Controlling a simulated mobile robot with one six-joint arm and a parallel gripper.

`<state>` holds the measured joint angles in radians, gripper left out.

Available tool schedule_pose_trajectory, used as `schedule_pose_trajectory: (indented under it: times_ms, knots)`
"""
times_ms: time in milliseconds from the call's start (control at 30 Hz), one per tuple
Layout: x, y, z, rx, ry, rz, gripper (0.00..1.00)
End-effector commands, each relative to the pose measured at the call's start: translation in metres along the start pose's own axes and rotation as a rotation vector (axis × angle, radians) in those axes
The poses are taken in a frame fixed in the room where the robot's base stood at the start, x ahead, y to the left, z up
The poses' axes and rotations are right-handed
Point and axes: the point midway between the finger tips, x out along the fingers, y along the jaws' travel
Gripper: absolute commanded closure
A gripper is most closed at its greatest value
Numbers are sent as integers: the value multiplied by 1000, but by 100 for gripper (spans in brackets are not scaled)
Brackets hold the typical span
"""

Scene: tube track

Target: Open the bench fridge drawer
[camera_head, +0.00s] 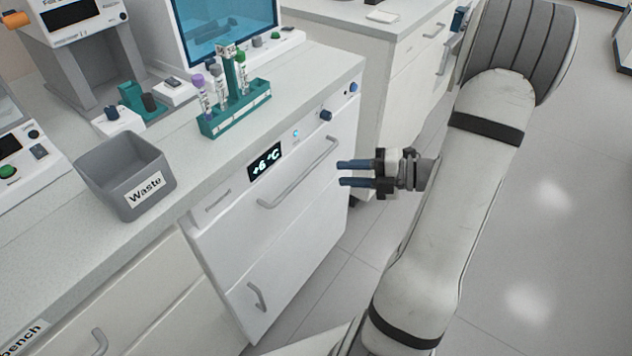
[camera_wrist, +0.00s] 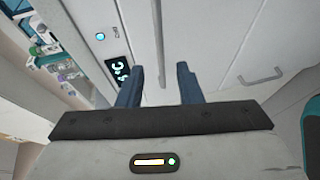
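The bench fridge is a white unit under the bench, with a lit temperature display (camera_head: 265,161) on its upper front. Its drawer front (camera_head: 285,215) looks flush and shut. A long grey bar handle (camera_head: 298,174) runs across the drawer; it also shows in the wrist view as a thin bar (camera_wrist: 159,40). My gripper (camera_head: 341,174) is open and empty, its two blue fingers pointing at the fridge near the handle's right end. In the wrist view the fingers (camera_wrist: 160,72) are apart, with the bar lined up between them; contact cannot be told.
A lower handle (camera_head: 257,296) sits on the fridge front below. On the bench top are a grey waste bin (camera_head: 127,178) and a green tube rack (camera_head: 235,115) with several tubes. The floor at the right is clear.

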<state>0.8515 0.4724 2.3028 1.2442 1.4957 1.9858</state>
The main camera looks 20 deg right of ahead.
Motion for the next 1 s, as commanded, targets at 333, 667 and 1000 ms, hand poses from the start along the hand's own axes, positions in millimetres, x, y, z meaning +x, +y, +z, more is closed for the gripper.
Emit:
schedule_pose_trajectory:
  times_ms: [333,667,1000]
  knots:
    - [44,-2,1,15,-3,6,68]
    - [76,-1,2,16,-5,6,68]
    - [77,0,2,15,-5,5,73]
